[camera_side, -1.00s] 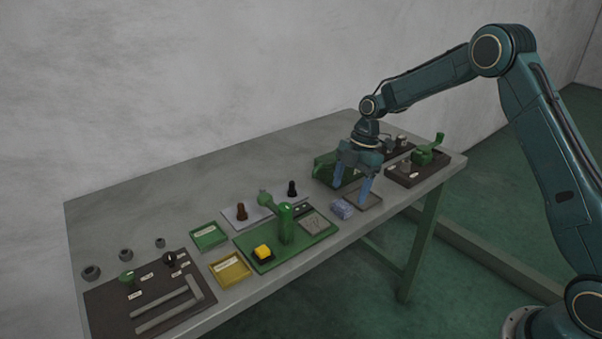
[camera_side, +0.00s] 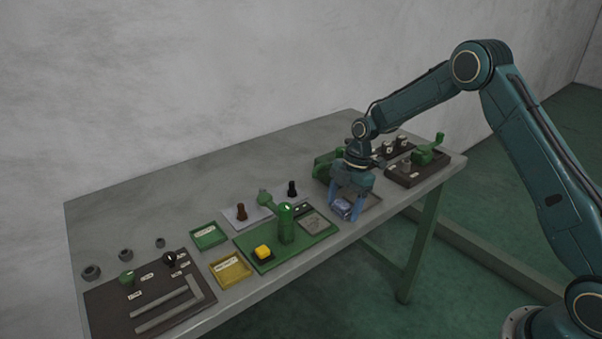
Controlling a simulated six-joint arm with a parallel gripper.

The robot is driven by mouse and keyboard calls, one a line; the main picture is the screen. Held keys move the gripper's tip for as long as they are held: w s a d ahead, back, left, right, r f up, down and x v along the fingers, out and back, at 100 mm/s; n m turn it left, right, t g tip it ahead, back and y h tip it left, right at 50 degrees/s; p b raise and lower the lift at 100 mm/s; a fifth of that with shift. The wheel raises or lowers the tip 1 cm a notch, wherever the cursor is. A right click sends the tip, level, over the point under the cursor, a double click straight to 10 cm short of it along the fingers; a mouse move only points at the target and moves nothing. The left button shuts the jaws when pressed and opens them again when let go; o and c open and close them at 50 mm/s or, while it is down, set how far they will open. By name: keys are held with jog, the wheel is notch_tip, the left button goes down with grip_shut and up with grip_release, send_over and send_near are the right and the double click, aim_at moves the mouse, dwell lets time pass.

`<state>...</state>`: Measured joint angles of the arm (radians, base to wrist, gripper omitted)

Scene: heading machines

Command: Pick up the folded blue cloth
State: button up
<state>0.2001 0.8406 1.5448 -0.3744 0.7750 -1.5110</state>
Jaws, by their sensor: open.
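The folded blue cloth (camera_side: 343,207) is a small pale blue block on the grey table, just right of the green machine's base. My gripper (camera_side: 345,213) points down over it with its two blue fingers apart, one at the left of the cloth and one at the right. The fingers hide part of the cloth. I cannot tell whether they touch it. The cloth appears to rest on the table.
Close to the left stands the green machine (camera_side: 286,222) on its green base with a yellow button (camera_side: 263,252). A dark board with a green crank (camera_side: 424,155) stands further right. The table's front edge is near.

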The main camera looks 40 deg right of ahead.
aim_at(344, 203)
dwell(0.3)
jog(key=c, duration=1.1)
jog(key=shift+r, duration=0.15)
notch_tip(344, 203, up, 20)
jog(key=shift+f, duration=0.15)
dwell(0.4)
